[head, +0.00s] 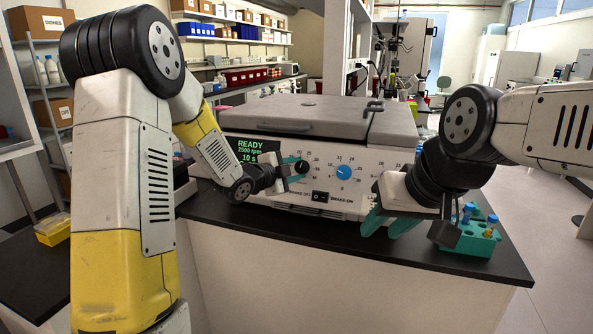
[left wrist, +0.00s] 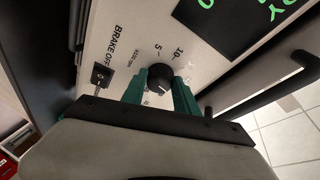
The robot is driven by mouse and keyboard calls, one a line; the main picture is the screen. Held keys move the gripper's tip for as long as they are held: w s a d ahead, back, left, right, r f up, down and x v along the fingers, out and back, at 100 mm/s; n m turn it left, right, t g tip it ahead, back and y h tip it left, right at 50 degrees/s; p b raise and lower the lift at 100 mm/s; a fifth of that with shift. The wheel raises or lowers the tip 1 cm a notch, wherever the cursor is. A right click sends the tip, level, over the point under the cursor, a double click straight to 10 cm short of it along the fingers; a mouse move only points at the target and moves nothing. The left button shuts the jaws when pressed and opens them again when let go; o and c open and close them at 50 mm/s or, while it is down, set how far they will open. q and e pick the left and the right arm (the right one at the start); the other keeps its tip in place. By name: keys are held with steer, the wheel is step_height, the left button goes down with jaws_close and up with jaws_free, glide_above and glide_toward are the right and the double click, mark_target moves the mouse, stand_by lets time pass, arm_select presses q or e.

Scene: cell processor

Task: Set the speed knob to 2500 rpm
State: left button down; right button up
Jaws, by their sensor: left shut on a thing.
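The centrifuge (head: 320,125) stands on the black-topped bench. Its green display (head: 257,152) reads READY, 2500 rpm, 10 s. The black speed knob (head: 302,167) is on the front panel, right of the display. In the left wrist view the knob (left wrist: 160,78) shows a white mark, with "x100 rpm" and scale numbers 5 and 10 beside it. My left gripper (head: 293,172) is shut on this knob, its teal fingers (left wrist: 160,92) on either side. My right gripper (head: 388,226) is open and empty in front of the panel's right part.
A blue knob (head: 344,172) sits right of the black one, with a black rocker switch (head: 320,197) below them. A teal tube rack (head: 472,241) with several tubes stands at the bench's right end, close to my right gripper. The front bench edge (head: 300,237) is clear.

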arm_select(q)
steer(key=shift+m, duration=0.5)
steer(key=c, duration=0.9)
jaws_free()
steer(key=shift+c, duration=0.2)
steer(key=shift+a, duration=0.1)
steer(key=v, duration=0.7)
steer(key=shift+s+r, duration=0.2)
steer(key=shift+s, duration=0.1)
steer(key=shift+a, duration=0.15)
